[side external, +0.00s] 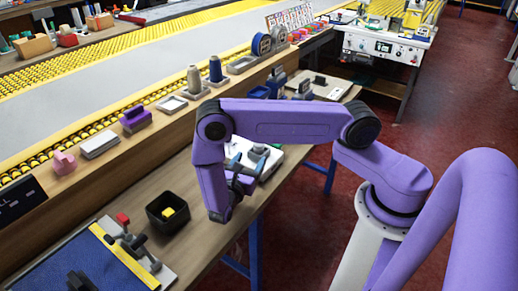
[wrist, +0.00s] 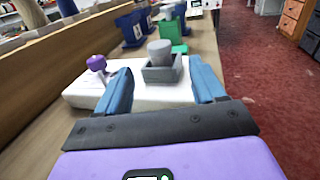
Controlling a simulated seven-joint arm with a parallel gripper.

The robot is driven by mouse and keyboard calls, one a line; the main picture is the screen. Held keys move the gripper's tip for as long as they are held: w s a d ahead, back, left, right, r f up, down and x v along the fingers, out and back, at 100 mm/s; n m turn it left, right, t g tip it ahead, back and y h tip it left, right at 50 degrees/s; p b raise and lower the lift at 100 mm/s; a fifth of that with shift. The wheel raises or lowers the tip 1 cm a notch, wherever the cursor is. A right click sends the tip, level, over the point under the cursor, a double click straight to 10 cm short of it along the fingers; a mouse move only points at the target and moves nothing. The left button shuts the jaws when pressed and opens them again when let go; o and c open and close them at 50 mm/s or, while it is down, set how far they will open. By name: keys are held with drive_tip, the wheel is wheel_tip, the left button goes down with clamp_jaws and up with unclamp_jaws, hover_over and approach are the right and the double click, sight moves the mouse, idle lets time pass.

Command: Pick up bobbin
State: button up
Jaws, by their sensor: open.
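A grey cylinder (wrist: 160,50), which looks like the bobbin, stands upright in a square grey holder (wrist: 163,72) on a white base (wrist: 82,92). The cylinder also shows in the side external view (side external: 258,150), partly behind my arm. My gripper (wrist: 160,70) is open, its blue fingers apart and nothing held between them. In the wrist view the holder and cylinder appear between the fingertips, just beyond them. In the side external view my gripper (side external: 240,172) hangs over the bench beside the white base, and its fingertips are hard to make out.
A purple knob (wrist: 97,63) rises from the white base's left. Blue and green holders stand beyond it. A black box (side external: 168,212) with a yellow piece is on the bench. Thread cones (side external: 194,80) stand on the raised ledge. Open floor (wrist: 255,85) lies to the right.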

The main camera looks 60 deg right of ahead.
sight(257, 149)
drive_tip(key=x, duration=0.5)
drive_tip(key=shift+d, duration=0.3)
drive_tip(key=shift+r+x, duration=0.15)
drive_tip(key=shift+x, duration=1.2)
drive_tip(key=shift+r+x, duration=0.1)
drive_tip(key=shift+x, duration=1.2)
drive_tip(key=shift+w+a, duration=0.1)
drive_tip(key=shift+w, duration=0.05)
drive_tip(key=c, duration=1.1)
